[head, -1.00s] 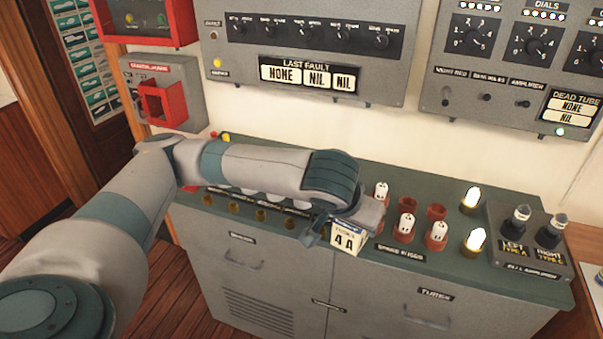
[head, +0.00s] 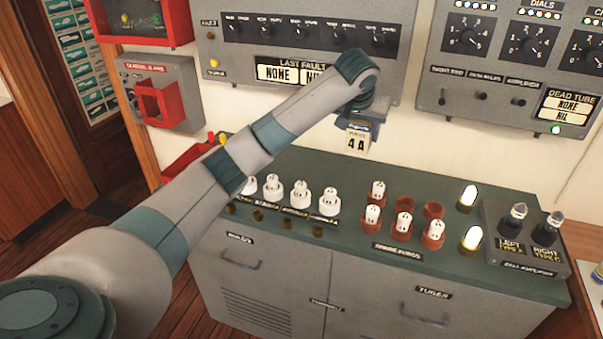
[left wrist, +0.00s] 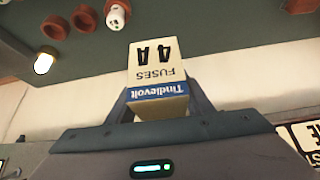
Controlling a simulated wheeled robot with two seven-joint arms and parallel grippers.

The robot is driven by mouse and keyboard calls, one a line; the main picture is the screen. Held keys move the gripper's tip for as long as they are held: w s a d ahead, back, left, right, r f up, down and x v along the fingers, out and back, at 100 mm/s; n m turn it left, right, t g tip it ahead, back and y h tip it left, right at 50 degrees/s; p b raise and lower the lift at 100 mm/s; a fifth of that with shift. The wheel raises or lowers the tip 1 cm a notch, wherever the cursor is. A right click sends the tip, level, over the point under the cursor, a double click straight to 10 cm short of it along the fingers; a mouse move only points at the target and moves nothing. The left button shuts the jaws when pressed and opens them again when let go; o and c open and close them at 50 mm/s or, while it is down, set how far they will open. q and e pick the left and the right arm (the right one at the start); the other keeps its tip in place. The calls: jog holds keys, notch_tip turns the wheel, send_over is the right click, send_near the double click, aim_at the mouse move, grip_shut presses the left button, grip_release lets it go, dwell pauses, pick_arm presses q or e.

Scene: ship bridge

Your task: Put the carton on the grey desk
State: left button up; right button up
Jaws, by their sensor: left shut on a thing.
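The carton (head: 357,139) is a small cream box with a blue band, marked "4 A" and "FUSES". My left gripper (head: 359,117) is shut on it and holds it up in front of the wall panel, above the back of the cabinet top. In the left wrist view the carton (left wrist: 157,75) sits between the fingers of my left gripper (left wrist: 158,108), its label upside down. The cabinet has grey doors and a dark green-grey top (head: 300,163); I cannot tell whether this is the grey desk. My right gripper is not in view.
White fuses (head: 300,198) stand in a row on the cabinet top. Red sockets (head: 402,229), some with fuses, and lit lamps (head: 470,238) stand right of them. A red tray (head: 190,163) lies at the left end.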

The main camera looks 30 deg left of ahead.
aim_at(306, 164)
pick_arm(q)
jog(key=w+a+f, duration=0.4)
jog(key=a+f, duration=0.1)
jog(key=a, duration=0.2)
jog(key=shift+a+n, duration=0.15)
jog(key=shift+n, duration=0.15)
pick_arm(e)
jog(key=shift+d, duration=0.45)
pick_arm(q)
jog(key=shift+f, duration=0.1)
